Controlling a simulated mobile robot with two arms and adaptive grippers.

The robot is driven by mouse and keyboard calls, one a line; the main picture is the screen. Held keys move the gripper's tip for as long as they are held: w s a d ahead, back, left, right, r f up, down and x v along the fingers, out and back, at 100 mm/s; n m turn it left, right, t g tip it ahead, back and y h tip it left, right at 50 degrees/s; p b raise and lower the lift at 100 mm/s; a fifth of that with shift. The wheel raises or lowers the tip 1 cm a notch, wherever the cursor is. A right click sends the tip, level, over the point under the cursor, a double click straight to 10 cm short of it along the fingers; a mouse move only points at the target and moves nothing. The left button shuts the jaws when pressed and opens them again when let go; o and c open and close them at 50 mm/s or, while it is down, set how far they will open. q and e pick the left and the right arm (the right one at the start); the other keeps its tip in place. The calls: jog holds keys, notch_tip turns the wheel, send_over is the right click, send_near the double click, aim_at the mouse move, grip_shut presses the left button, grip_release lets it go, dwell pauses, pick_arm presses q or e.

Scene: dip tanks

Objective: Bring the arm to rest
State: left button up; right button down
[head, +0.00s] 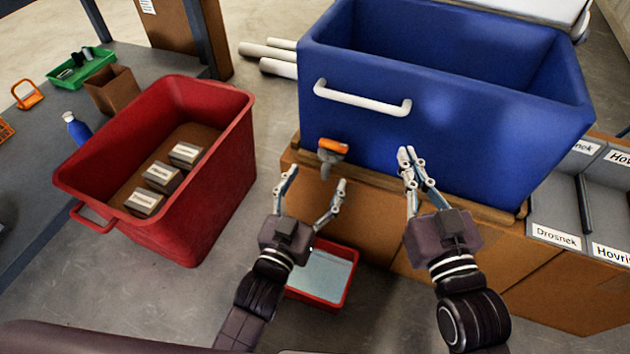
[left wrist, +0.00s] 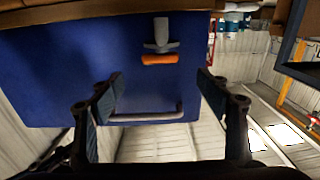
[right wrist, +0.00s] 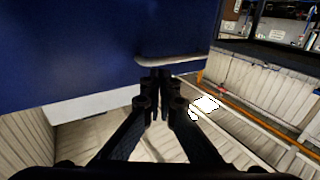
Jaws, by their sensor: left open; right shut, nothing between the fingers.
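My left gripper (head: 312,190) is open and empty, in front of the wooden stand below the blue tank (head: 450,120). In the left wrist view the open fingers (left wrist: 160,90) face the tank's blue wall and its handle. My right gripper (head: 406,155) is shut and empty, close to the tank's front wall below the white handle (head: 362,98). Whether it touches the wall I cannot tell.
A red tank (head: 222,165) with several labelled blocks stands left. A small red tray (head: 345,292) sits low below the left gripper. Labelled grey bins (head: 555,212) are at the right. A grey bench (head: 40,185) with a green tray (head: 88,68) is at the far left.

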dwell(0.5)
